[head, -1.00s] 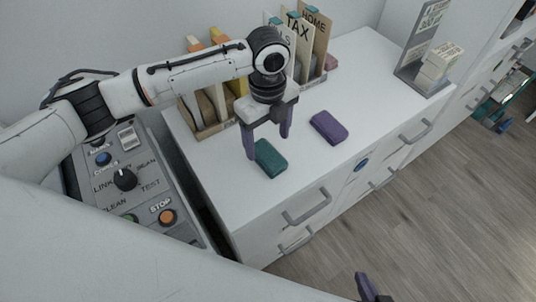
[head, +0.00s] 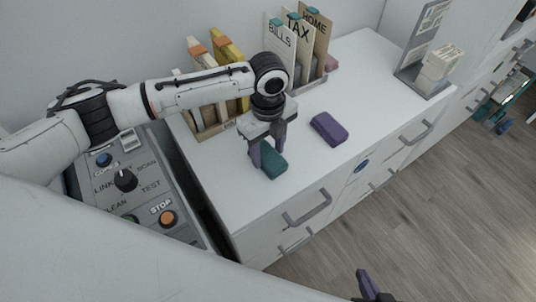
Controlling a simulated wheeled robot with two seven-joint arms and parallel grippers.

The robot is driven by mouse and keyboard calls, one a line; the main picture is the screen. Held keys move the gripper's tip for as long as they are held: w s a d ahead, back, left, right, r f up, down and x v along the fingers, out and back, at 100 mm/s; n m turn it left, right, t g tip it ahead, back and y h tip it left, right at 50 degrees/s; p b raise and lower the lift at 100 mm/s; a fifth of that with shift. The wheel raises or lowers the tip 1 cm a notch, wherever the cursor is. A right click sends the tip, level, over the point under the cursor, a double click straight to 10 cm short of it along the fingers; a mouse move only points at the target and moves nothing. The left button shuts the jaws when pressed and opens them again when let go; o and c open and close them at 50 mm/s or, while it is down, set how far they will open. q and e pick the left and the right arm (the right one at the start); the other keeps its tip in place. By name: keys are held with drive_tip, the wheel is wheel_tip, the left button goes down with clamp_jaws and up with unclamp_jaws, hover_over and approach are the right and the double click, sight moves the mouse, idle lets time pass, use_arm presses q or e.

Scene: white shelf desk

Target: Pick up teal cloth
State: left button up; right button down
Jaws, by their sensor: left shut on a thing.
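The teal cloth (head: 272,164) is a small folded block on the white desk top, near its front edge. My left gripper (head: 267,155) points down over it, with one finger at its left side and the other behind it. The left gripper is shut on the cloth, and its fingers hide part of it. The cloth appears on or very close to the desk; I cannot tell whether it is clear of it. A part of my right gripper (head: 369,288) shows at the bottom edge; its opening cannot be made out.
A purple cloth (head: 329,129) lies to the right of the teal one. File holders with folders (head: 279,42) stand along the back. A grey stand with cards (head: 436,67) is at the far right end. A control panel (head: 130,185) is at left. Drawer handles (head: 308,208) stick out in front.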

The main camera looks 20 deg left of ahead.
sight(268, 155)
use_arm(q)
drive_tip(key=shift+r, duration=0.15)
wheel_tip(268, 155, up, 10)
idle(0.3)
drive_tip(key=o, duration=0.3)
drive_tip(key=shift+d, duration=0.1)
drive_tip(key=shift+c, duration=0.5)
